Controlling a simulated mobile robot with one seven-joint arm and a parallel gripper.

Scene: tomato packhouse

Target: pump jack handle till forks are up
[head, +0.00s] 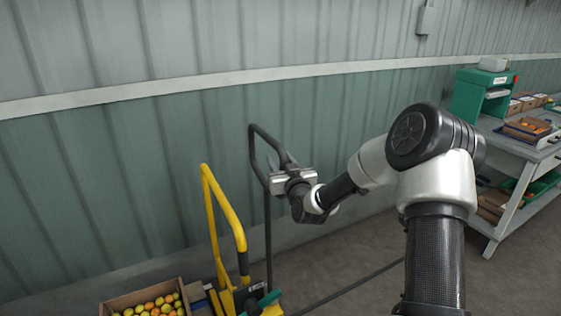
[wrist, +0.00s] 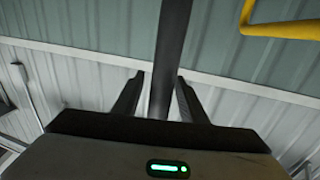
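A dark loop-topped handle (head: 268,225) stands upright beside the green wall, its lower end near a yellow base (head: 240,300) at the bottom of the head view. In the wrist view the handle's dark bar (wrist: 174,40) runs between the two fingers of my gripper (wrist: 160,76). A gap shows on the left side of the bar, so the fingers look open around it. The forks cannot be made out.
A yellow bent tube (head: 212,190) rises left of the dark handle. A crate of tomatoes (head: 112,304) is at the bottom left. A workbench (head: 520,145) with trays and a green machine (head: 478,95) stands at right. A dark cable lies on open floor.

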